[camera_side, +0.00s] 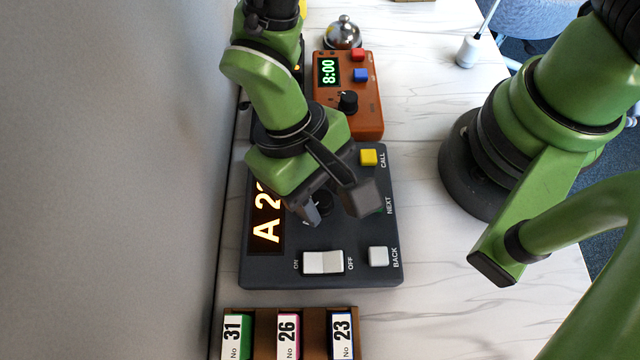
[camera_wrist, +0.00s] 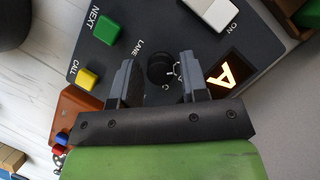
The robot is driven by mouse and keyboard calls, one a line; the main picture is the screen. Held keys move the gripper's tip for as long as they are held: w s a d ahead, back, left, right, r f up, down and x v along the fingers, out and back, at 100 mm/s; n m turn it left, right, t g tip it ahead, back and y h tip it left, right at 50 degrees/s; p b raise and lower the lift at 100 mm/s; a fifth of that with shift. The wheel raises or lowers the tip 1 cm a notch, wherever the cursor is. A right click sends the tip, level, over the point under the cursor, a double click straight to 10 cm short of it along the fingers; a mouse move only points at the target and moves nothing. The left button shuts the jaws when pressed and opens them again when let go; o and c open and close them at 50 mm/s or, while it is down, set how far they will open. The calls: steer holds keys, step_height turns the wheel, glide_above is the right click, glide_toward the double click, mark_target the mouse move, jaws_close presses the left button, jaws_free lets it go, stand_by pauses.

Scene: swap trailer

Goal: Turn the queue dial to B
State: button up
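The queue dial is a round black knob (camera_wrist: 160,69) on the dark queue console (camera_side: 345,275), with the word LANE on one side and a letter C on the other. Its pointer direction is too small to tell. In the wrist view my gripper (camera_wrist: 156,78) is open, with one finger on each side of the dial and a gap on both sides. In the side view my gripper (camera_side: 338,204) hangs over the console and partly hides the dial. The lit display (camera_side: 267,222) shows A and a partly hidden number.
The console also bears a yellow CALL button (camera_side: 368,157), a green NEXT button (camera_wrist: 106,30), a white BACK button (camera_side: 378,256) and a white ON/OFF rocker (camera_side: 323,262). An orange clock box (camera_side: 370,118) and a bell (camera_side: 343,33) stand behind. A ticket rack (camera_side: 262,318) is in front.

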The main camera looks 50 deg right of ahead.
steer(key=c, duration=0.6)
steer(key=shift+o, duration=0.2)
steer(key=shift+m, duration=0.3)
steer(key=m+y, duration=0.1)
steer(key=m, duration=0.3)
steer(key=shift+d+t+y, duration=0.1)
steer(key=shift+t+y, duration=0.2)
steer(key=shift+y, duration=0.1)
steer(key=shift+m+t+y, duration=0.4)
steer(key=shift+m+y, duration=0.2)
steer(key=shift+m, duration=1.4)
steer(key=o, duration=0.9)
steer(key=shift+c, duration=0.2)
